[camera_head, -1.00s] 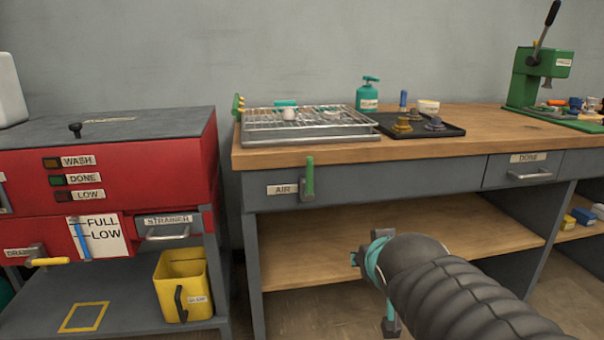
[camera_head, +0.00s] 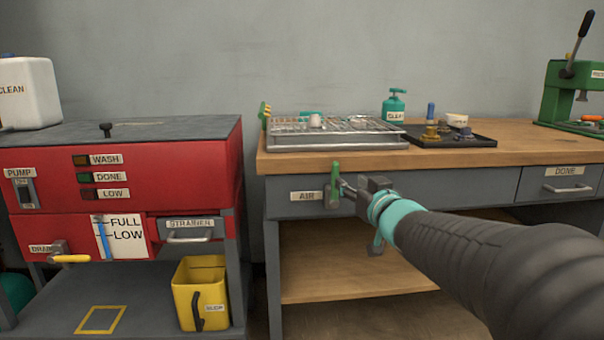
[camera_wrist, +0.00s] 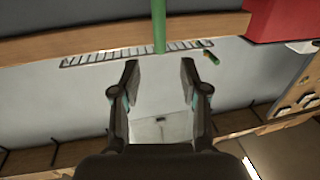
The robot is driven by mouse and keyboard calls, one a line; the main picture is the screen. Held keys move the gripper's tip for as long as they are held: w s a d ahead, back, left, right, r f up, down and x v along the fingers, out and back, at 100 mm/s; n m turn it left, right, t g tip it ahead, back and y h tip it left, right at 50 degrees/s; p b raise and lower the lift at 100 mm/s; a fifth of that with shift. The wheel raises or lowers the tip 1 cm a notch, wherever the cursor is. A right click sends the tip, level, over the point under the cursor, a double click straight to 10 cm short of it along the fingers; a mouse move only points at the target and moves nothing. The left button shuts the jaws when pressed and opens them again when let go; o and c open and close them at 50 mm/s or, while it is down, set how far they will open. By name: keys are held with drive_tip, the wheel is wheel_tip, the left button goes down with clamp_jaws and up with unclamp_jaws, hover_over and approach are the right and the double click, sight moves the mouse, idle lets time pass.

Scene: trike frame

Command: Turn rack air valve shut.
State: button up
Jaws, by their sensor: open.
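The rack air valve has a green lever handle (camera_head: 335,172) on the bench's grey front, just right of the AIR label (camera_head: 307,196). The handle stands upright. In the wrist view the green handle (camera_wrist: 159,26) comes down from the top edge, in line with the gap between my fingertips. My gripper (camera_head: 347,189) is open, close to the valve from the right in the head view. The fingers (camera_wrist: 159,78) are apart with nothing between them; whether they touch the handle cannot be told. The gripper partly hides the valve body.
A wire rack in a tray (camera_head: 336,143) lies on the wooden bench (camera_head: 510,135) above the valve. A red wash machine (camera_head: 130,172) stands to the left, with a yellow bucket (camera_head: 200,290) below. The DONE drawer (camera_head: 567,183) is at right.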

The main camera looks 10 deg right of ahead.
sight(337, 172)
drive_tip(key=w, duration=0.3)
drive_tip(key=w+a, duration=0.1)
drive_tip(key=w, duration=0.2)
drive_tip(key=w+a, duration=0.1)
drive_tip(key=w, duration=0.3)
drive_tip(key=shift+b, duration=0.35)
drive_tip(key=shift+s, duration=0.1)
clamp_jaws()
